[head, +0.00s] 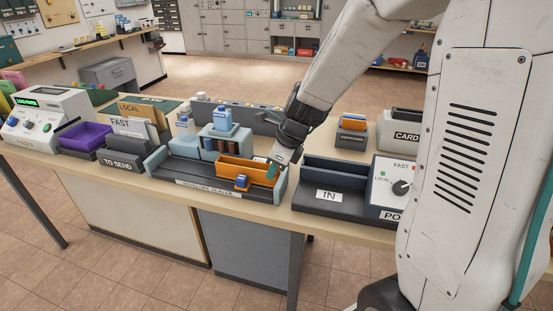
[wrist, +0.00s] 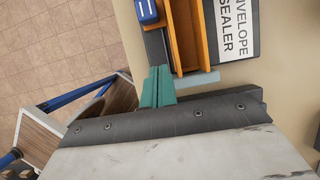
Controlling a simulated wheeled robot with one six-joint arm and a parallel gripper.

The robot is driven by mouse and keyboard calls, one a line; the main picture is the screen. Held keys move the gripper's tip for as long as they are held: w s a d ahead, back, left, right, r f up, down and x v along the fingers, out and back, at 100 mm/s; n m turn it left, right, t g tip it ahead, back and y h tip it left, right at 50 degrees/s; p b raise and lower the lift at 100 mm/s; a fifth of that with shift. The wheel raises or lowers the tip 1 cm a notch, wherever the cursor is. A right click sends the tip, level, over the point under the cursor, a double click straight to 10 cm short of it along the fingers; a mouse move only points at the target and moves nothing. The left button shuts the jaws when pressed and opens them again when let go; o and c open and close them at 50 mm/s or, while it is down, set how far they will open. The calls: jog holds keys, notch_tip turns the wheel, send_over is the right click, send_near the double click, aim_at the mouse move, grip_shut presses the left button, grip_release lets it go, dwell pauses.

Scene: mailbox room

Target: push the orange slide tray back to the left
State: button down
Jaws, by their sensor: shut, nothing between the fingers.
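The orange slide tray (head: 250,168) sits at the right end of the envelope sealer (head: 190,176), near its pale blue end wall. A blue knob (head: 241,182) is on the tray's front. My gripper (head: 273,171) is at the tray's right end, pointing down, with its teal fingers shut and empty. In the wrist view the fingers (wrist: 158,86) lie close to the end of the orange tray (wrist: 183,38), with the blue knob (wrist: 148,12) beyond them. I cannot tell whether they touch the tray. My arm hides part of the area behind the gripper.
Bottles (head: 222,117) stand on the sealer behind the tray. A TO SEND box (head: 122,160) is to its left, and a dark IN tray (head: 330,180) is to its right. The track left of the orange tray looks clear.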

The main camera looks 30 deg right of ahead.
aim_at(249, 186)
jog(key=x, duration=0.4)
jog(key=shift+s, duration=0.1)
jog(key=shift+w+a+r, duration=0.15)
jog(key=shift+w+a, duration=0.75)
jog(key=shift+a, duration=0.05)
jog(key=shift+w+a, duration=0.45)
jog(key=shift+w, duration=0.05)
